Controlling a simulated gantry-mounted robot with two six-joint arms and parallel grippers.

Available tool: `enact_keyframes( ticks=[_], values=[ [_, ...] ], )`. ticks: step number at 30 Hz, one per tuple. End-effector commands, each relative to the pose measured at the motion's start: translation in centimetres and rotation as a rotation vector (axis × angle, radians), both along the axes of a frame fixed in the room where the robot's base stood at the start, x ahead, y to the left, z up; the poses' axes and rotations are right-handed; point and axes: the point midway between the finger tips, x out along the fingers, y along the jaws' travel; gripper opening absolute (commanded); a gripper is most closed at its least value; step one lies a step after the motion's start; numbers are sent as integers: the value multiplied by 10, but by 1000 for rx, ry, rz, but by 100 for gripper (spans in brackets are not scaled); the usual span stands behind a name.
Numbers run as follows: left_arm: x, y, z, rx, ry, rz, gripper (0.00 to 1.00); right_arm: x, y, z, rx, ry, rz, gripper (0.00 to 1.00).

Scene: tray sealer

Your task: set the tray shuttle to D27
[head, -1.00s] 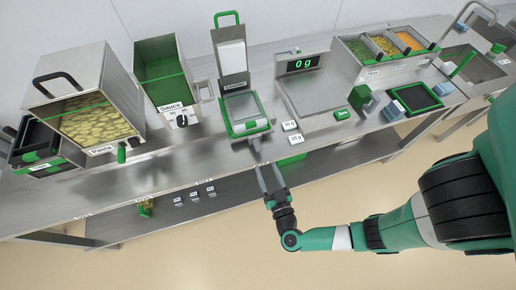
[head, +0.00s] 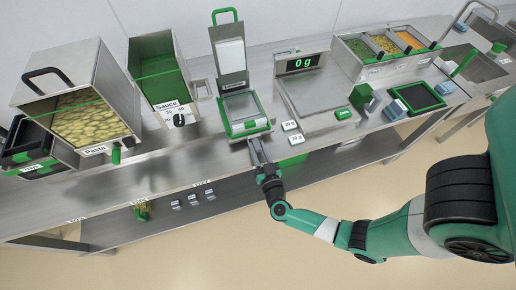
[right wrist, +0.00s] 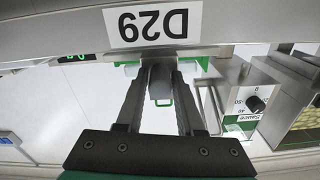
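The tray shuttle appears to be the green-framed carriage (head: 246,129) at the front of the counter, below the upright sealer unit. A small grey handle (right wrist: 160,82) sticks out at the front edge. My right gripper (head: 256,150) is at this handle, its fingers on either side of it. In the right wrist view the fingers (right wrist: 160,70) look open around the handle; contact is hard to tell. An upside-down D29 label (right wrist: 153,23) is on the edge beside the fingers. A D27 label (head: 202,183) is farther left along the edge. My left gripper is not in view.
A pasta bin (head: 85,120) and a sauce dispenser (head: 162,75) stand left on the counter. A scale (head: 310,97) reading 0 g, small weights (head: 290,126) and topping bins (head: 385,50) are to the right. The front edge between D27 and the handle looks clear.

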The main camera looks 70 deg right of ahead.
Motion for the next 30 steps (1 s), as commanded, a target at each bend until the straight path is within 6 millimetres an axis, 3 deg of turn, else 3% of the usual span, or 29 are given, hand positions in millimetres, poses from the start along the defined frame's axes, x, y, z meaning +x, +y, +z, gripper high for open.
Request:
enact_keyframes(
  ticks=[1,6,30],
  values=[
    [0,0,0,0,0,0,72,0,0,0,0,0,0,26],
    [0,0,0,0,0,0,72,0,0,0,0,0,0,0],
    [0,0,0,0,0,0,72,0,0,0,0,0,1,0]
  ],
)
